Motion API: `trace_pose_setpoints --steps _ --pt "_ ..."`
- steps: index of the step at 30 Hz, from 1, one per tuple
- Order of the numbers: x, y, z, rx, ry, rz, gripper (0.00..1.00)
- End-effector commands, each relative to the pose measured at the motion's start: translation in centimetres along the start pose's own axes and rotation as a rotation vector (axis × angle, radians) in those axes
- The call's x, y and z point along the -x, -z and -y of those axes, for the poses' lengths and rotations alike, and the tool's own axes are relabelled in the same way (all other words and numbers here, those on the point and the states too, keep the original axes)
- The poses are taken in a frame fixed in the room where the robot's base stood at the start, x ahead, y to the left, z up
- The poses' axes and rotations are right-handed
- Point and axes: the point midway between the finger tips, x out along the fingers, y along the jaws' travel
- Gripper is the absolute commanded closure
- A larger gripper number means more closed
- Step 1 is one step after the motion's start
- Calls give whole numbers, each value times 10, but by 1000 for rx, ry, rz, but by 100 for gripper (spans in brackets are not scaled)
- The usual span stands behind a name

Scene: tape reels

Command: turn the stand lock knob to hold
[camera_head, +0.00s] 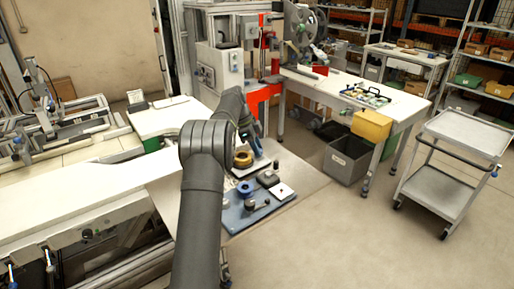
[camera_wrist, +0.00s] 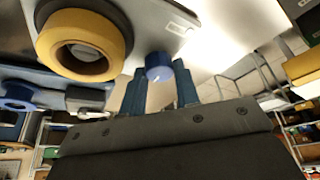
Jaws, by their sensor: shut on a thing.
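The stand lock knob (camera_wrist: 158,66) is a small blue round knob with a pale mark on its face. It shows in the wrist view between the blue fingers of my gripper (camera_wrist: 159,80), which is shut on it. Any hold marking is too small to read. In the head view my gripper (camera_head: 255,146) is partly hidden by my arm, at the back of the blue-grey work board (camera_head: 238,216), and the knob cannot be made out there. A yellow tape reel (camera_wrist: 82,45) is just left of the knob in the wrist view; it also shows in the head view (camera_head: 243,159).
A white bench (camera_head: 340,90) stands behind, and a grey cart (camera_head: 455,155) stands at the right. The floor between them is clear.

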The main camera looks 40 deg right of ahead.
Motion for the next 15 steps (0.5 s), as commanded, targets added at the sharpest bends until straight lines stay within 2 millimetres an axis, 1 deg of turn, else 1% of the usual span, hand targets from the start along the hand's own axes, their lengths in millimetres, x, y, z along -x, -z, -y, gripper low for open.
trace_pose_setpoints --steps 5,6,9,15 --pt "0 -1 0 1 -1 2 94" --pt "0 -1 0 1 -1 2 67" --pt "0 -1 0 2 0 1 49" --pt "0 0 0 1 0 1 49"
